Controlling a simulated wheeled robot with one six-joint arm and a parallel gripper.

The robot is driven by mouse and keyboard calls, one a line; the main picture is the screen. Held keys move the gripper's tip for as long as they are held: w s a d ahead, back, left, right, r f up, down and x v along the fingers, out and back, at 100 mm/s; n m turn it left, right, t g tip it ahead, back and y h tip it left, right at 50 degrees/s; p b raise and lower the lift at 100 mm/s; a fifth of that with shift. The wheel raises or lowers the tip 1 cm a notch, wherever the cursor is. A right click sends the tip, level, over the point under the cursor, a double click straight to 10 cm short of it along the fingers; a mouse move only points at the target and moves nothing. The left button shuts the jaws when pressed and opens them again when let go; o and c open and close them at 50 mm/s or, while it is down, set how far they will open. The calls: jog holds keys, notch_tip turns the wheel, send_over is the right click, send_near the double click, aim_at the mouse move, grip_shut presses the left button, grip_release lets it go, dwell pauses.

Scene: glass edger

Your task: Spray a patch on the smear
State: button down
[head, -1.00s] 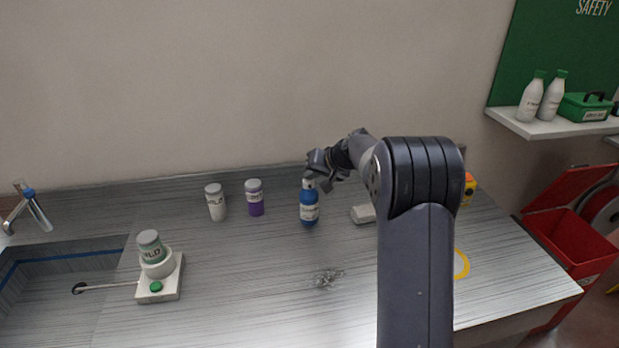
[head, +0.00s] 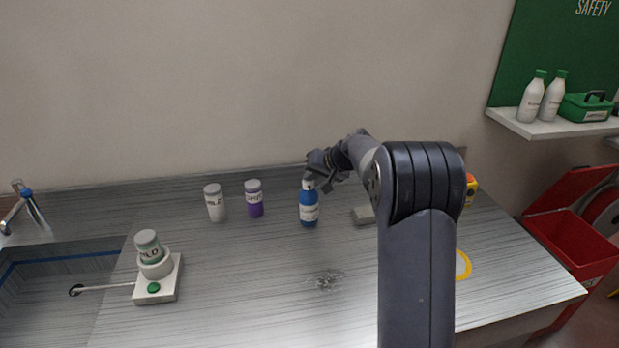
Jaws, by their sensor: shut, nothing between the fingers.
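A blue bottle (head: 309,210) with a white label and pale top stands upright toward the back of the metal worktop. A grey speckled smear (head: 325,280) lies on the worktop in front of it. My gripper (head: 312,182) is at the top of the blue bottle, shut with nothing held. The fingertips are small and partly overlap the bottle's top, so I cannot tell whether they touch it.
White (head: 215,203) and purple (head: 254,199) jars stand left of the bottle. A green jar (head: 148,245) sits on a white device (head: 165,285) beside the sink. The worktop around the smear is clear.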

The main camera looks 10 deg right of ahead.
aim_at(311, 183)
jog(key=shift+s+a+f+g, duration=0.1)
jog(key=shift+s+f+g, duration=0.15)
jog(key=shift+f, duration=0.45)
jog(key=shift+w+r+p, duration=0.15)
jog(key=shift+r+p, duration=0.7)
jog(key=shift+r, duration=0.75)
jog(key=shift+w+r+p, duration=0.15)
jog(key=shift+r+p, duration=0.7)
jog(key=shift+r, duration=0.7)
jog(key=shift+r, duration=0.15)
